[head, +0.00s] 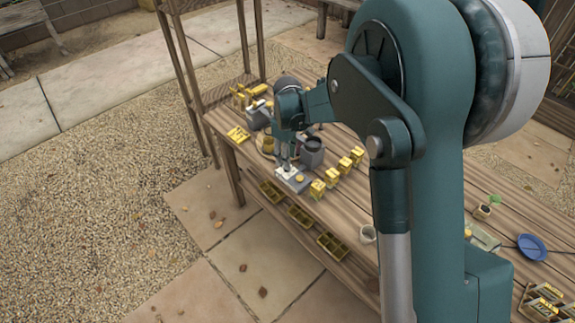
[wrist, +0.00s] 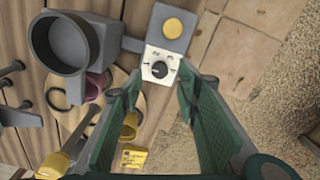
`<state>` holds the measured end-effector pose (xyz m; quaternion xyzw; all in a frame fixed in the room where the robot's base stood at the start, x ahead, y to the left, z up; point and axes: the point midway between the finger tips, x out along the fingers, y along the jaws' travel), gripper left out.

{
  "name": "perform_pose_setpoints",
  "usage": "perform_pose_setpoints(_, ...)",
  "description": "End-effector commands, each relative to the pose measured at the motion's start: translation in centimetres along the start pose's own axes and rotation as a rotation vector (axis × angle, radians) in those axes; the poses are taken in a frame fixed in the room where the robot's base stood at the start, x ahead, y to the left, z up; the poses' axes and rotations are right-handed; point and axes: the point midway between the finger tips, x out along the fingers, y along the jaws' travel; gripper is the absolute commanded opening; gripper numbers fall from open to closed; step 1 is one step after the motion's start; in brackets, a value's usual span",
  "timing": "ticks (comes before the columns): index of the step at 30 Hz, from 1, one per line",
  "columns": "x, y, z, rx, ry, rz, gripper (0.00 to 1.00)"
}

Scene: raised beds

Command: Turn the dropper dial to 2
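The dropper dial (wrist: 159,70) is a small black knob with a light pointer on a white plate with tiny marks; I cannot read its setting. The plate joins a grey block (wrist: 150,17) with a round yellow button (wrist: 173,28). In the head view the white plate (head: 284,171) lies near the bench's front edge, partly hidden by my gripper (head: 284,163). In the wrist view my gripper (wrist: 159,88) is open, its two green fingers apart, with the dial showing between and just beyond their tips. Nothing is held.
A grey round hopper (wrist: 65,42) stands left of the dial in the wrist view. Several yellow blocks (head: 331,177) line the wooden bench (head: 349,213) to the right. Small trays (head: 300,216) sit on the lower shelf. A blue dish (head: 532,247) lies far right.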

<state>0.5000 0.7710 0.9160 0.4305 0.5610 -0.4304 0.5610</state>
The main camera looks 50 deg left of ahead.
Motion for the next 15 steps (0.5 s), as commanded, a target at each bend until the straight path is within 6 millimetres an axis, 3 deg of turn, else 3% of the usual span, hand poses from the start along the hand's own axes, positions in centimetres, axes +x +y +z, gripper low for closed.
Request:
perform_pose_setpoints(6, 2.7, 0.0, 0.0, 0.000, 0.000, 0.000, 0.32)
perform_pose_setpoints(15, 4.4, 0.0, 0.0, 0.000, 0.000, 0.000, 0.32)
